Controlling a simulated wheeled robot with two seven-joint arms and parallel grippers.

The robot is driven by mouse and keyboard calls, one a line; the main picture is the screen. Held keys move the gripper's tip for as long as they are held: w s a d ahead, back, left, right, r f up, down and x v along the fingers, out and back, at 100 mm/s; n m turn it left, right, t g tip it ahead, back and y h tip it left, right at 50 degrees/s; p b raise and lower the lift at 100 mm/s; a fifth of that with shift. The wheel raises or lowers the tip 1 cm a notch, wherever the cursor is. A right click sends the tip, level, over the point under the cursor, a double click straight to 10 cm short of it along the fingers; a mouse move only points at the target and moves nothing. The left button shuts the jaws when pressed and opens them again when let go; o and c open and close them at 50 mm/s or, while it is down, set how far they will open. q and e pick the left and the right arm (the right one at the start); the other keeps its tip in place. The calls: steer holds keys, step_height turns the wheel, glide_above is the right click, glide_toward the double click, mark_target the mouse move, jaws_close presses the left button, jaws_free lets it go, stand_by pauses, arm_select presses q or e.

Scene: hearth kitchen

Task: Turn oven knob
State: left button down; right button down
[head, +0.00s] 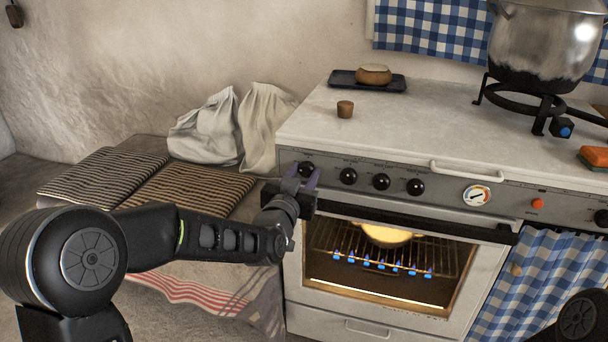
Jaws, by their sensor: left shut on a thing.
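The white oven (292,240) stands at the centre right, with a grey control panel along its top front edge. A row of round black knobs runs along the panel: a second knob (348,176), a third knob (381,181) and a fourth knob (415,187). My left gripper (300,178) is at the leftmost knob (306,168), with its purple-grey fingertips on either side of it, shut on it. The fingers partly hide this knob. My right gripper is not in view; only part of my right arm shows at the lower right corner.
The oven door window (330,240) shows blue flames and a lit dish inside. A dark door handle (430,222) runs below the panel. A large pot (545,45) stands on a burner at the right. Striped cushions (105,170) and cloth sacks (205,130) lie at left.

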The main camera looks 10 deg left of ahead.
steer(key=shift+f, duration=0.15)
arm_select(q)
steer(key=shift+f+n+b, duration=0.15)
steer(key=shift+n+b, duration=0.75)
steer(key=shift+b, duration=0.3)
steer(key=n+b, duration=0.8)
steer(key=b, duration=0.1)
steer(key=shift+f+n, duration=0.1)
steer(key=shift+n, duration=0.2)
steer(key=shift+r+n+b, duration=0.2)
steer(key=shift+n+b, duration=1.1)
steer(key=shift+n, duration=0.3)
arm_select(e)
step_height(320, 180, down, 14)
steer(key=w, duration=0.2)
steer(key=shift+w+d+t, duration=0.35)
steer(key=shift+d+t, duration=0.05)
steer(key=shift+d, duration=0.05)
arm_select(q)
steer(key=c, duration=0.9)
jaws_free()
steer(key=shift+c, duration=0.2)
steer(key=shift+s, duration=0.15)
